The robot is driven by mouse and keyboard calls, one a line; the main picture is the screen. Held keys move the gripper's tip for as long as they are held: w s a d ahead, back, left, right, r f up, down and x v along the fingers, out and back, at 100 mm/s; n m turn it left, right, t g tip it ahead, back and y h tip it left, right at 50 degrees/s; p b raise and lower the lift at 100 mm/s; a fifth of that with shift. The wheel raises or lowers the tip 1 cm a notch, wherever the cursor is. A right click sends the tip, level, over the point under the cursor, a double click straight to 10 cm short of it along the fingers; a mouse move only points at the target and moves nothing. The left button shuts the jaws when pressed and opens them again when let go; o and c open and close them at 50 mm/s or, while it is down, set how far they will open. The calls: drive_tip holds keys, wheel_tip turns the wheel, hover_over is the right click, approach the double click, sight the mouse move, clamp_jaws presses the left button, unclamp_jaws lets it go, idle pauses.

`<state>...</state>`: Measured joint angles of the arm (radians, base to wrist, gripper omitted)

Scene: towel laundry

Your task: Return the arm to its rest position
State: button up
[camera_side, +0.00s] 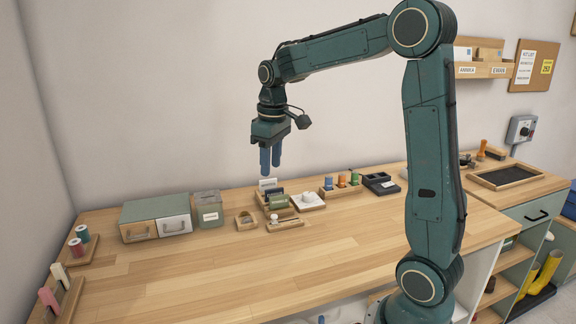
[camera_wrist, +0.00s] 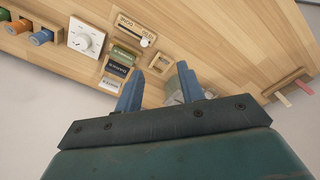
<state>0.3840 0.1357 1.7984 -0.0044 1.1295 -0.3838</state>
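My gripper (camera_side: 270,170) hangs above the back of the wooden workbench (camera_side: 250,275), pointing down, with clear space between its fingertips and the things below. In the wrist view its two blue fingers (camera_wrist: 160,75) stand apart with nothing between them, so it is open and empty. My arm is raised and bent, reaching left across the bench from its base at the lower right.
Below and around the gripper are a small wooden organizer (camera_side: 280,221), a white dial device (camera_side: 308,201), a spool rack (camera_side: 341,187), a lidded grey bin (camera_side: 208,210) and a drawer box (camera_side: 155,218). The bench's front middle is clear.

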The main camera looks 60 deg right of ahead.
drive_tip(key=s+a+t, duration=0.4)
drive_tip(key=s+a, duration=1)
drive_tip(key=s, duration=0.5)
drive_tip(key=shift+a+r+t, duration=0.4)
idle(1.3)
